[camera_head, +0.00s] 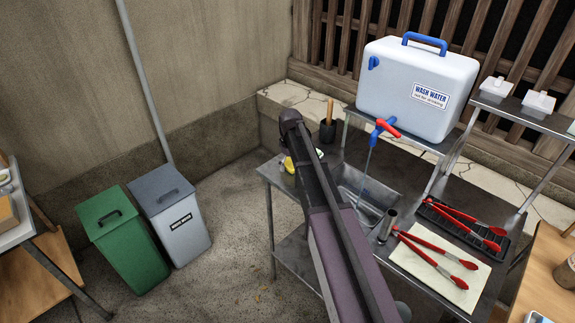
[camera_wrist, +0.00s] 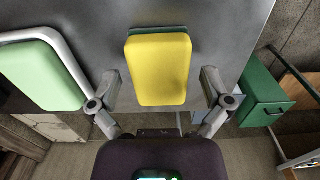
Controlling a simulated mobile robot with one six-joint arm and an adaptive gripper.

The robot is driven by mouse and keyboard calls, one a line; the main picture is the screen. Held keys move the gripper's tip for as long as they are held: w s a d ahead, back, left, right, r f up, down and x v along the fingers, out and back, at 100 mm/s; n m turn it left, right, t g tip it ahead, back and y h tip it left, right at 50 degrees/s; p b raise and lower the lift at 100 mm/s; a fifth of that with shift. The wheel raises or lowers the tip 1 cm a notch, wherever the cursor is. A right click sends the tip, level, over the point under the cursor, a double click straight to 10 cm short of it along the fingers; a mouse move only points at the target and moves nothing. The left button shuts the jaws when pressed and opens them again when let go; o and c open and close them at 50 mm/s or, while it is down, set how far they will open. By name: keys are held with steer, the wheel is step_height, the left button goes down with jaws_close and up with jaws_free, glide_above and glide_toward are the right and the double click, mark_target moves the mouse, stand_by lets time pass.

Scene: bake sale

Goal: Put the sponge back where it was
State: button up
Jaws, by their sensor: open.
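The sponge (camera_wrist: 158,70) is yellow with a dark green layer on its far side. In the wrist view it appears to lie on the grey metal counter (camera_wrist: 225,25). My gripper (camera_wrist: 160,88) is open, with one finger on each side of the sponge and a visible gap on both sides. In the head view a small yellow part of the sponge (camera_head: 289,164) shows at the counter's left end beside my arm, which hides most of the gripper there.
A pale green block in a white-rimmed holder (camera_wrist: 40,75) sits left of the sponge. The sink basin (camera_head: 372,207) lies right of my arm, under the wash-water tank (camera_head: 415,88). Red tongs (camera_head: 435,248) lie further right. Green (camera_head: 122,240) and grey bins (camera_head: 172,215) stand left on the floor.

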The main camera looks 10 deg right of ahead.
mark_target(291, 165)
steer(key=shift+r, duration=0.2)
step_height(291, 165, up, 12)
steer(key=p, duration=1.2)
stand_by(0.3)
stand_by(0.5)
steer(key=shift+s, duration=0.1)
steer(key=s+m, duration=0.6)
steer(key=s, duration=1.9)
steer(key=shift+a+m, duration=0.4)
steer(key=shift+a, duration=0.05)
